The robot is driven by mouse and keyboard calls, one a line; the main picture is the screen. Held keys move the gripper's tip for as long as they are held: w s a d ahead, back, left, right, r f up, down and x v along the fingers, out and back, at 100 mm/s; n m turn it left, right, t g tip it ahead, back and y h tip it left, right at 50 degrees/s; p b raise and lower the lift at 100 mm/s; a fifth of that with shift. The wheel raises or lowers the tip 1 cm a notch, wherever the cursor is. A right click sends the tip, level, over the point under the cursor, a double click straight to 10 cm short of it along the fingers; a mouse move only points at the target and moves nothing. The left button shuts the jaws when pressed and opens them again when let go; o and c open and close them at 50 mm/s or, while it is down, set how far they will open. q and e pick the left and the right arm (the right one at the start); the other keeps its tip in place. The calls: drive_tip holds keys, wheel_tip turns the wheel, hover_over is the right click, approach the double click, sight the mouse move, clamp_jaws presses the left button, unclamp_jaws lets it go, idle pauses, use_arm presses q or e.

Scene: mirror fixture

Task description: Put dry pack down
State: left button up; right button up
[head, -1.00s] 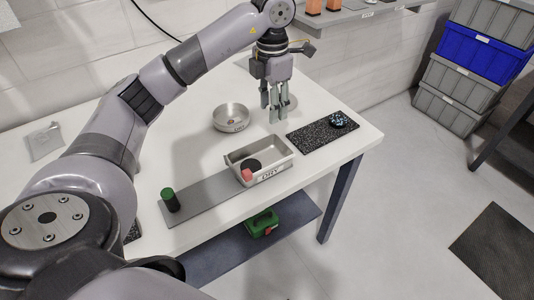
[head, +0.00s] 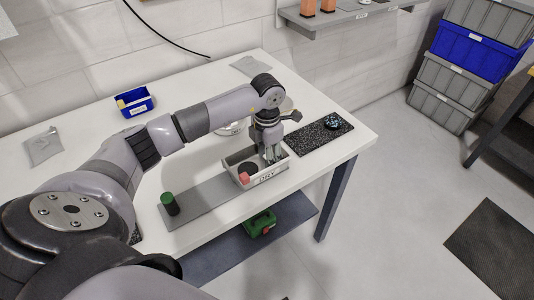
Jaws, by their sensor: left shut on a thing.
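My left gripper (head: 272,157) points down into the right end of the grey metal tray (head: 265,180), which is labelled DRY. It is shut on the dry pack, but its fingers and the tray hide the pack, so I cannot tell whether it touches the tray floor. A black disc (head: 249,168) and a red block (head: 244,178) are at the tray's left end. My right gripper is not in view.
The tray stands at the right end of a grey mat (head: 205,202), with a green-capped dark cylinder (head: 170,204) at its left. A speckled black mat (head: 310,138) carries a dark round object (head: 333,121). My arm partly hides a metal bowl (head: 229,131). A blue bin (head: 134,102) stands behind.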

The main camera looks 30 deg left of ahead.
use_arm(q)
drive_tip(key=shift+f, duration=0.2)
drive_tip(key=o, duration=0.5)
drive_tip(key=shift+r, duration=0.1)
drive_tip(key=shift+r, duration=0.25)
drive_tip(key=shift+w+r, duration=0.1)
drive_tip(key=shift+r, duration=0.15)
wheel_tip(320, 180, up, 11)
drive_tip(key=b, duration=0.3)
drive_tip(key=shift+r, duration=0.15)
